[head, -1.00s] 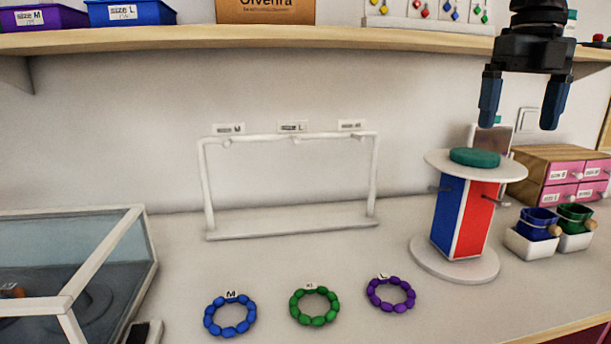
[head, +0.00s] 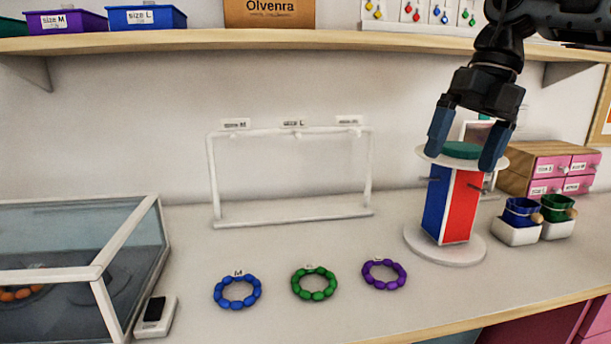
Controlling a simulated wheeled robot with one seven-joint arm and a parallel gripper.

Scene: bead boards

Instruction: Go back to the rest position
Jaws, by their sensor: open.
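My gripper (head: 466,150) is open and empty at the upper right of the head view. Its two blue fingers point down, apart from each other. In the picture they overlap the top of the round stand (head: 446,242) with red and blue sides and a green disc on top. I cannot tell whether they touch it. My arm comes in from the top right corner.
Blue (head: 237,292), green (head: 314,284) and purple (head: 384,274) bead bracelets lie on the table. A white rack (head: 292,219) stands empty behind them. A glass case (head: 130,262) is at left. Pots and a pink drawer box (head: 545,165) are right. A shelf (head: 300,39) runs above.

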